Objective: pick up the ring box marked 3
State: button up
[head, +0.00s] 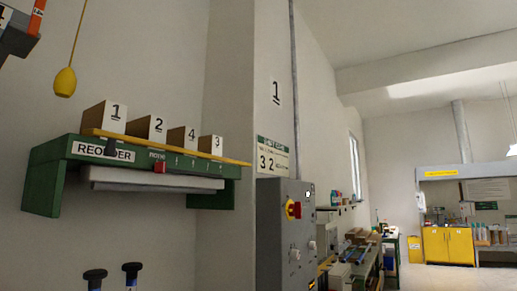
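The ring box marked 3 (211,145) is a small tan box with a white numbered front. It stands at the right end of a row on a green wall shelf (45,187) labelled REORDER. To its left stand the boxes marked 4 (190,137), 2 (157,128) and 1 (115,116). A yellow rail (235,160) runs along the shelf's front edge and hides the foot of the boxes. My gripper does not show in this view.
A grey cabinet (275,235) with a red-and-yellow switch stands right of the shelf. Open floor (440,278) shows at the lower right.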

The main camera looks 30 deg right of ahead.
aim_at(211, 144)
jog(key=z, duration=0.2)
jog(key=u, duration=0.45)
jog(key=i+l+u, duration=0.1)
jog(key=l+u, duration=0.15)
jog(key=u, duration=0.15)
jog(key=i+l+u, duration=0.1)
jog(key=l+u, duration=0.55)
jog(key=u, duration=0.15)
jog(key=l+u, duration=0.3)
jog(key=u, duration=0.15)
